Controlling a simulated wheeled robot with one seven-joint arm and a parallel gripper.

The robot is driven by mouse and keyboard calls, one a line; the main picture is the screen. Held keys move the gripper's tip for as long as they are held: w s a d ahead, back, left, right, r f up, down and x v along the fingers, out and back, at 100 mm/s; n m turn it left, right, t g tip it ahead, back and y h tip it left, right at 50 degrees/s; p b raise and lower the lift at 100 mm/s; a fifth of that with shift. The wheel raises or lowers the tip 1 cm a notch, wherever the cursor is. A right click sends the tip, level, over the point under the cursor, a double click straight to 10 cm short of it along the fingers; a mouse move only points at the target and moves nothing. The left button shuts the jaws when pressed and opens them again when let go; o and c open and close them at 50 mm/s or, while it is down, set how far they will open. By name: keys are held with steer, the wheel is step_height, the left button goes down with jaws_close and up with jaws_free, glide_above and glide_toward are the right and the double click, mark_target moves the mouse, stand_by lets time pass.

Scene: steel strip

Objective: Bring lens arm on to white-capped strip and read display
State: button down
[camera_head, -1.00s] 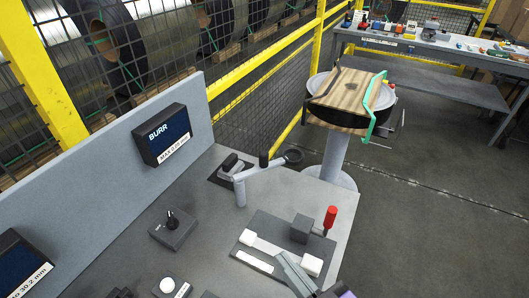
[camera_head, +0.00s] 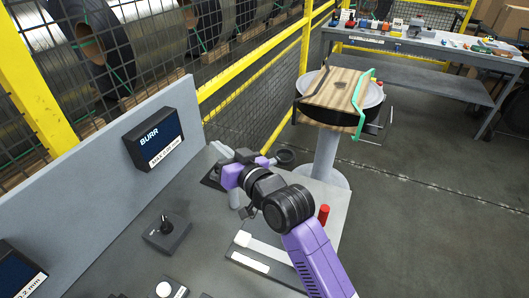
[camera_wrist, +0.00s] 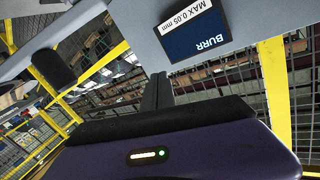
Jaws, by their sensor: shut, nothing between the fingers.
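My gripper (camera_wrist: 158,82) is shut and empty in the wrist view. In the head view my purple and black wrist is over the lens arm's middle; I cannot tell whether it touches. The white-capped strip (camera_head: 258,246) lies on its dark plate at the front, its right end hidden by my arm. The burr display (camera_head: 155,137) reads "BURR" above a "MAX 0.05 mm" label; it also shows upside down in the wrist view (camera_wrist: 200,38).
A red handle (camera_head: 323,214) stands right of my forearm. A black knob box (camera_head: 166,233) and a white button (camera_head: 164,289) are at the bench's left front. The grey back panel (camera_head: 82,205) stands behind. A round stand (camera_head: 327,158) is beyond the bench.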

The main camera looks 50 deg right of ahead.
steer(key=w+d+r+n+g+y, duration=0.1)
steer(key=w+d+r+g, duration=0.1)
steer(key=w+d+g, duration=0.15)
steer(key=w+d+r+n+g, duration=0.1)
steer(key=w+d+r+g, duration=0.1)
steer(key=w+d, duration=0.25)
steer(key=s+d+f+g, duration=0.3)
steer(key=s+d+g, duration=0.3)
steer(key=s+g, duration=0.2)
steer(key=shift+s+m+p, duration=0.3)
steer(key=shift+s, duration=0.45)
steer(key=a+b+x, duration=0.1)
steer(key=b+x, duration=0.3)
steer(key=x, duration=0.6)
steer(key=shift+s+p, duration=0.75)
steer(key=shift+s, duration=1.1)
